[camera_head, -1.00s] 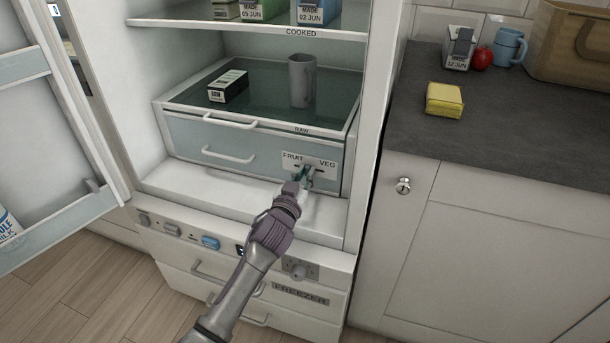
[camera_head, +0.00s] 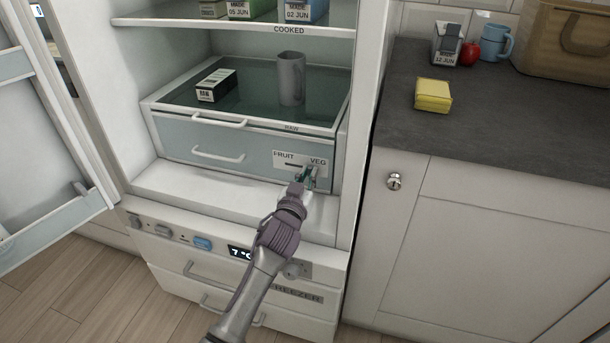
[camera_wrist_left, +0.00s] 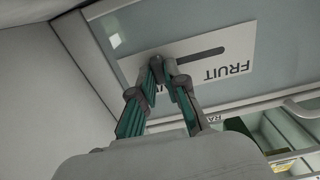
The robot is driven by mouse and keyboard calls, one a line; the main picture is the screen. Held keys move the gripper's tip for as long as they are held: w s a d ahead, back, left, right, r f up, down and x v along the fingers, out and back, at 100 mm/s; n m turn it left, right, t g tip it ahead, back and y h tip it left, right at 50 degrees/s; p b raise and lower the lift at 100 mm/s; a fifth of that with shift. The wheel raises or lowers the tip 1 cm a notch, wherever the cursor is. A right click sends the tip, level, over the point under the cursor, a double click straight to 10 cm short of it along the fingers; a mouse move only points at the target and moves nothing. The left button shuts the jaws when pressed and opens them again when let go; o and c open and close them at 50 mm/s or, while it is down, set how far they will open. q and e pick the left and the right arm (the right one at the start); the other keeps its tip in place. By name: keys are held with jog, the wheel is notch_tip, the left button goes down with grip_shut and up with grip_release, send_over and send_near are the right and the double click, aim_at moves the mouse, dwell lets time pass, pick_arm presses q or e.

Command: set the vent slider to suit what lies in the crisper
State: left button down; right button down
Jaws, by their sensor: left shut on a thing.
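The crisper (camera_head: 180,135) is the shut pale-blue drawer low in the fridge; its contents are hidden behind its front. A white label (camera_head: 285,157) on its right side reads FRUIT at left and VEG at right, with a dark slot below the words. In the left wrist view the label (camera_wrist_left: 240,45) is upside down, and the vent slider's dark knob (camera_wrist_left: 155,61) stands at the slot's VEG end, with the empty slot running toward FRUIT. My left gripper (camera_head: 308,177) is shut on the knob; its fingertips also show in the wrist view (camera_wrist_left: 163,72). My right gripper is out of view.
A grey cup (camera_head: 291,78) and a black-and-white box (camera_head: 216,85) stand on the glass shelf above the crisper. The open fridge door (camera_head: 45,130) is at left. A control strip with a 7 °C display (camera_head: 240,253) lies below. The worktop (camera_head: 480,125) is at right.

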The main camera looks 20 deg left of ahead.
pick_arm(q)
jog(key=c, duration=1.2)
grip_release()
jog(key=shift+d, duration=0.2)
jog(key=shift+o, duration=0.2)
jog(key=shift+s, duration=0.15)
jog(key=shift+s+a+f, duration=0.1)
jog(key=shift+s, duration=0.2)
jog(key=s, duration=1.1)
jog(key=shift+a, duration=0.15)
jog(key=shift+s, duration=0.1)
